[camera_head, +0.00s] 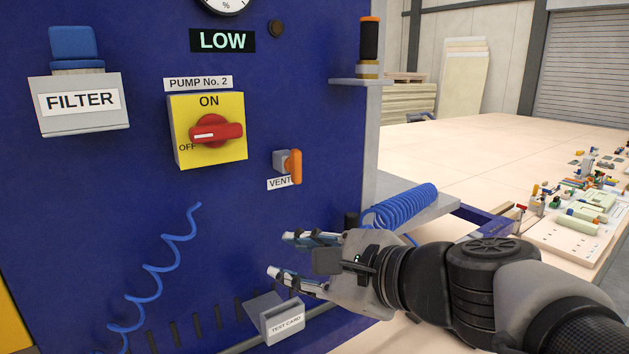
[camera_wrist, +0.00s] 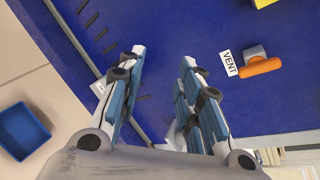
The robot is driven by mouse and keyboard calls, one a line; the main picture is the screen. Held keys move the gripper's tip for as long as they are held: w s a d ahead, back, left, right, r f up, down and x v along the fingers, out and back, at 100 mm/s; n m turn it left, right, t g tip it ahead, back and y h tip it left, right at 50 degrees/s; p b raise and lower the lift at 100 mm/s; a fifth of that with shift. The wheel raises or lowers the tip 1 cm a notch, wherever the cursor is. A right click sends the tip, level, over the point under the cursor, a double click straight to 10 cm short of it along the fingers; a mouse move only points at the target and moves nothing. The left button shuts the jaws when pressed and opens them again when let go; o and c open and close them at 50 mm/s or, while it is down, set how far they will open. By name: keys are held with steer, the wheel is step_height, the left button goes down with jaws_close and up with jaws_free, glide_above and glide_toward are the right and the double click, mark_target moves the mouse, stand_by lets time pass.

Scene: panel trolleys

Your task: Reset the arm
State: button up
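My arm reaches in from the lower right in the head view, and my gripper (camera_head: 280,255) is in front of the lower part of the blue panel (camera_head: 110,190). The two fingers stand well apart with nothing between them, which also shows in the wrist view (camera_wrist: 160,90). The orange vent handle (camera_head: 294,166) is above my gripper and apart from it; in the wrist view it (camera_wrist: 260,67) lies to the right of the fingers. A grey holder labelled TEST CARD (camera_head: 284,318) is just below the fingertips in the head view.
A yellow pump switch (camera_head: 182,135) with a red knob (camera_head: 216,132), a filter (camera_head: 80,102) and a LOW display (camera_head: 222,40) are on the panel. A coiled blue hose (camera_head: 402,206) lies on a side shelf behind my wrist. A blue bin (camera_wrist: 22,130) shows at left in the wrist view.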

steer(key=s+d+f+n+g+h, duration=0.4)
steer(key=s+f+n, duration=0.6)
steer(key=f, duration=0.1)
steer(key=s+d+f+n+h, duration=0.3)
steer(key=s+d+n, duration=0.1)
steer(key=d, duration=0.2)
steer(key=s+d+f+n+g+h, duration=0.1)
steer(key=s+d+f+n+h, duration=0.2)
steer(key=d, duration=0.3)
steer(key=shift+s+f+n, duration=0.35)
steer(key=shift+s+n, duration=0.2)
steer(key=shift+n, duration=0.15)
steer(key=shift+o, duration=0.2)
